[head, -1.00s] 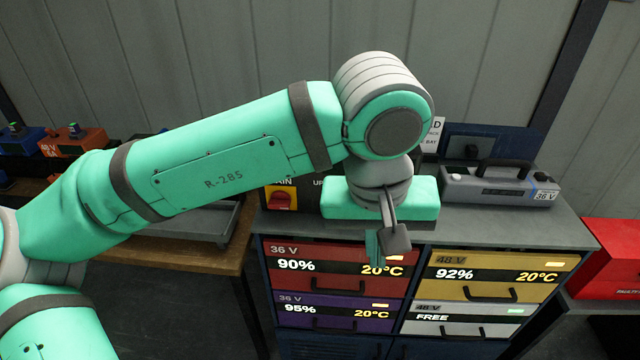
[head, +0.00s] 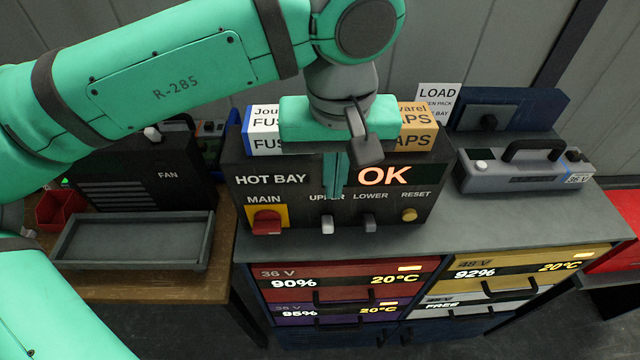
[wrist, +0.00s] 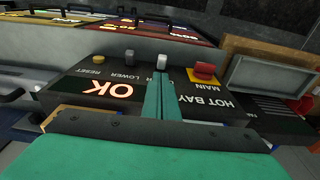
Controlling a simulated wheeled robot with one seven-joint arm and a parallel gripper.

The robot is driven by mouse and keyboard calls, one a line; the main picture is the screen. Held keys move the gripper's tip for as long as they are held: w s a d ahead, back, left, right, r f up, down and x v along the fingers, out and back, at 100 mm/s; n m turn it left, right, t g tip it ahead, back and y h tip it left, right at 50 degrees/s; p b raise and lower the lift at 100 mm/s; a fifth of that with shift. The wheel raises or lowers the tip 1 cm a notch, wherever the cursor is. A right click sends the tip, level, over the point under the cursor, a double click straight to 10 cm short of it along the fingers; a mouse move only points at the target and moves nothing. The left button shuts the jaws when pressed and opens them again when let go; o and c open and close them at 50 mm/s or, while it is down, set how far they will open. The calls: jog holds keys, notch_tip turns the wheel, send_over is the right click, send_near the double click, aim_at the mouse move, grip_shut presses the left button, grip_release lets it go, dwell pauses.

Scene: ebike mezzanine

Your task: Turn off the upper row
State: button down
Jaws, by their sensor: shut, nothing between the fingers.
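The hot bay panel (head: 300,189) is a dark box with a lit "OK" display and a row of controls. The upper switch (head: 327,224) is a small light toggle under the "UPPER" label; it also shows in the wrist view (wrist: 162,61). The lower switch (head: 369,222) is a darker toggle to its right, seen in the wrist view (wrist: 130,56) too. My gripper (head: 334,194) is shut and empty, pointing down in front of the panel. In the wrist view its fingertips (wrist: 163,78) lie just short of the upper switch; contact cannot be told.
The red main switch (head: 266,220) sits left of the upper switch, and the yellow reset button (head: 409,214) is at the right. A grey battery case (head: 525,170) stands right of the panel. A grey tray (head: 135,240) lies on the left bench. Coloured battery drawers (head: 345,272) are below.

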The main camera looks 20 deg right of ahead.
jog(key=shift+w, duration=0.25)
jog(key=shift+w, duration=0.1)
send_near(329, 222)
jog(key=f, duration=0.5)
jog(key=shift+w+d+f, duration=0.1)
jog(key=shift+w+f, duration=0.15)
jog(key=shift+w, duration=0.05)
jog(key=shift+w, duration=0.1)
